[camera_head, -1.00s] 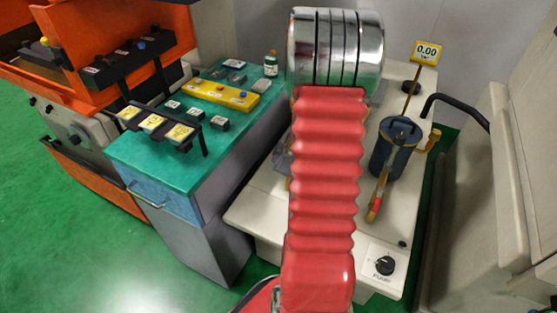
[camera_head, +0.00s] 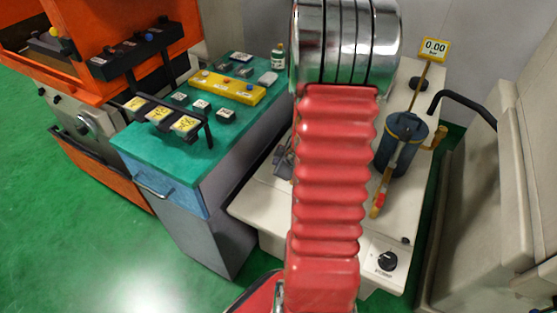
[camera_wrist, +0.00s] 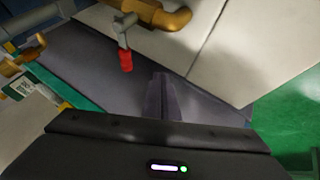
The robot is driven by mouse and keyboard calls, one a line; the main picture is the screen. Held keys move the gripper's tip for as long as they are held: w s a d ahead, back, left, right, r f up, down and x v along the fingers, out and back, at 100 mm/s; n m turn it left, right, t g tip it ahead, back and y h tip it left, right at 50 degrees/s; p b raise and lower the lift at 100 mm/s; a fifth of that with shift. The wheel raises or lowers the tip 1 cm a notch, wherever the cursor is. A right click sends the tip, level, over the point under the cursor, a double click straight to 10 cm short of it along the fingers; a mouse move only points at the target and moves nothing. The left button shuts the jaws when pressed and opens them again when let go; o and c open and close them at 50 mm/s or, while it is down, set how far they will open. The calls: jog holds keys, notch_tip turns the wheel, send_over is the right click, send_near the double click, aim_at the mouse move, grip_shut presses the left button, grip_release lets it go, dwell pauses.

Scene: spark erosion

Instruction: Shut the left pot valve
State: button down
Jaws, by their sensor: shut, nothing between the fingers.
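In the wrist view a valve lever with a red sleeve (camera_wrist: 125,58) hangs below a brass pipe (camera_wrist: 160,14). I cannot tell for certain that it is the left pot valve. My gripper (camera_wrist: 160,78) is shut and empty, its narrow fingers pointing up the picture. The fingertips are right of the red sleeve and a little lower in the picture, apart from it. In the head view a dark blue pot (camera_head: 389,160) stands right of my arm, with a brass fitting (camera_head: 436,139) at its side. My red arm hides my gripper and much of the left side there.
A gauge reading 0.00 (camera_head: 435,48) stands behind the pot, and a black knob (camera_head: 388,261) is at the front of the pale bench (camera_head: 345,255). A green-topped cabinet (camera_head: 185,165) is left. In the wrist view another brass fitting (camera_wrist: 22,62) lies at left.

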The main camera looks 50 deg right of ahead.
jog(key=a+v, duration=0.1)
jog(key=v, duration=0.7)
jog(key=shift+w+a, duration=0.1)
jog(key=shift+w, duration=0.1)
dwell(0.3)
jog(key=w+a+r+m+h, duration=0.1)
jog(key=a+r+m+h, duration=0.1)
jog(key=a+r, duration=0.35)
jog(key=w+a+r+m+h, duration=0.1)
jog(key=a+r+m, duration=0.1)
jog(key=r, duration=0.7)
jog(key=s+a+r+y, duration=0.1)
jog(key=s+a, duration=0.2)
jog(key=a, duration=0.4)
jog(key=s+a+r+g+y, duration=0.1)
jog(key=s+a+r+y, duration=0.1)
jog(key=a, duration=0.6)
jog(key=s+a+r+m+y, duration=0.1)
jog(key=s+a+r+y, duration=0.1)
jog(key=s+a, duration=0.2)
jog(key=a, duration=0.3)
jog(key=shift+s+a+g, duration=0.35)
jog(key=shift+a+g, duration=0.05)
jog(key=shift+d+r, duration=0.1)
jog(key=shift+r, duration=0.05)
